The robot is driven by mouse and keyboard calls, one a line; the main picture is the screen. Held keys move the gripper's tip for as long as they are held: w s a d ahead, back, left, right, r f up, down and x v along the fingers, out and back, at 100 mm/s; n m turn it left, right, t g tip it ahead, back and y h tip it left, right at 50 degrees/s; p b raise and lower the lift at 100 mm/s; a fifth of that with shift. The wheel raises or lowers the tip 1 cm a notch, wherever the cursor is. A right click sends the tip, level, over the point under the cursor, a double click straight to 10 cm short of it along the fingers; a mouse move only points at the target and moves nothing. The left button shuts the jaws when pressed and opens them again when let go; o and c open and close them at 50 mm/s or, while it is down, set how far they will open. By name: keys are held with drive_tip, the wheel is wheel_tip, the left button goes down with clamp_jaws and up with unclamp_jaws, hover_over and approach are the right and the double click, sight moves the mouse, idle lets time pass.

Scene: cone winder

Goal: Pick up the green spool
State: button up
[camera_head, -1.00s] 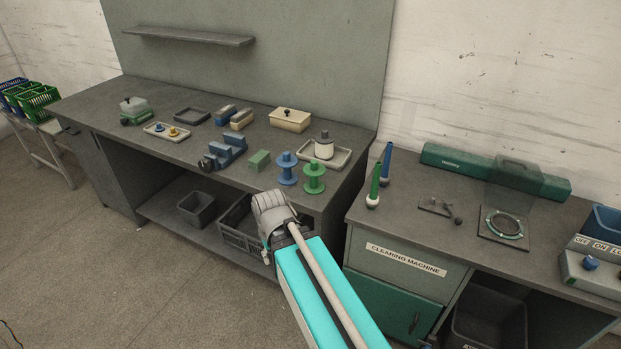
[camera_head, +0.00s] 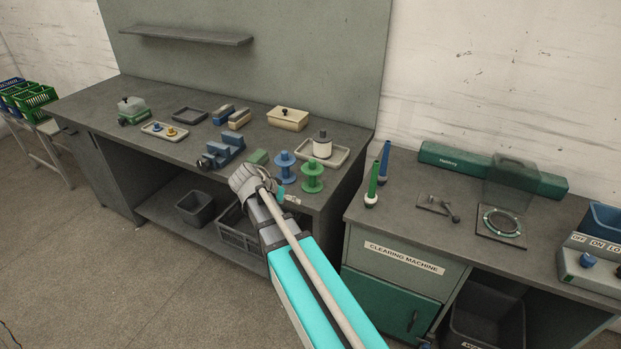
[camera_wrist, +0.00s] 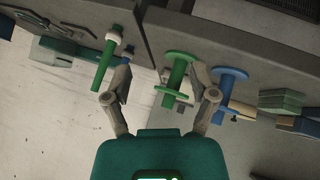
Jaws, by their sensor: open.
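The green spool (camera_head: 312,177) stands upright near the front edge of the left bench, just right of the blue spool (camera_head: 285,167). My gripper (camera_head: 286,194) is in front of the bench edge, below and left of the green spool in the head view. In the wrist view my gripper (camera_wrist: 166,86) is open, its two fingers spread wide. The green spool (camera_wrist: 177,74) appears between and beyond the fingers, apart from them as far as I can tell. The blue spool (camera_wrist: 224,95) is partly hidden behind the right finger.
A green block (camera_head: 258,157) and a blue fixture (camera_head: 222,152) are left of the spools. A tray (camera_head: 338,160) with a white container (camera_head: 322,145) stands behind them. A green spindle (camera_head: 372,184) and a blue one (camera_head: 384,162) stand on the right bench, across a gap.

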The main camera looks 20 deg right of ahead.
sight(310, 162)
drive_tip(key=w+d+r+m+t+h, duration=0.1)
drive_tip(key=w+d+r+m+h, duration=0.1)
drive_tip(key=w+r+m+h, duration=0.3)
drive_tip(key=w+r, duration=0.2)
drive_tip(key=w, duration=0.2)
drive_tip(key=shift+m+t, duration=0.3)
drive_tip(key=shift+t, duration=0.1)
drive_tip(key=shift+w+d, duration=0.1)
drive_tip(key=shift+d, duration=0.05)
drive_tip(key=b+x, duration=0.3)
drive_tip(key=x, duration=0.4)
drive_tip(key=shift+f, duration=0.1)
drive_tip(key=shift+w+d+f, duration=0.15)
drive_tip(key=shift+d+f, duration=0.05)
drive_tip(key=shift+d, duration=0.45)
